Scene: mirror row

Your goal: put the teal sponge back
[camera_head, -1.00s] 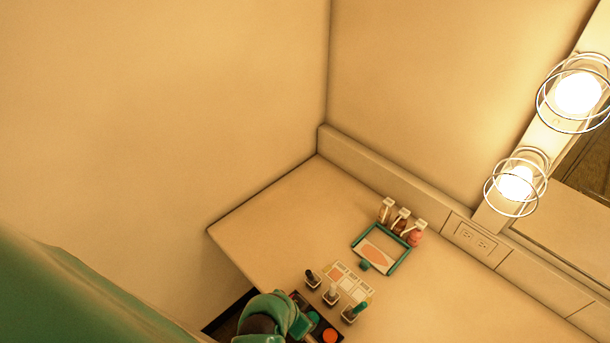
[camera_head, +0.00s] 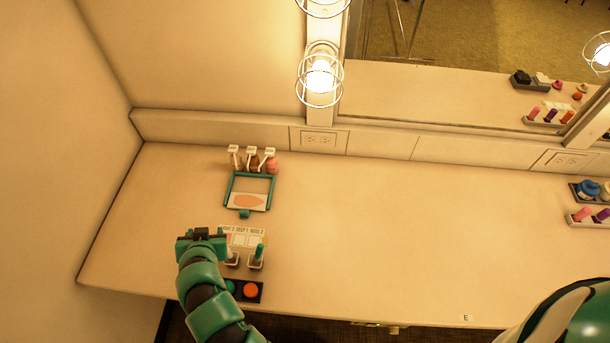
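My teal and black gripper (camera_head: 203,238) is over the left part of the counter, just left of a printed card (camera_head: 243,235) and small holders. Its fingertips face away from the camera, so I cannot tell whether it is open or what it holds. A dark tray (camera_head: 259,298) near the front edge, partly behind my arm, bears an orange round piece (camera_head: 250,291) and a teal round piece (camera_head: 231,286). I cannot tell whether the teal piece is the sponge. No other clear sponge shows.
Small holders stand by the card; one has a teal-topped item (camera_head: 258,252). The counter's middle (camera_head: 390,220) is clear. More trays (camera_head: 590,217) stand at far right, below the mirror.

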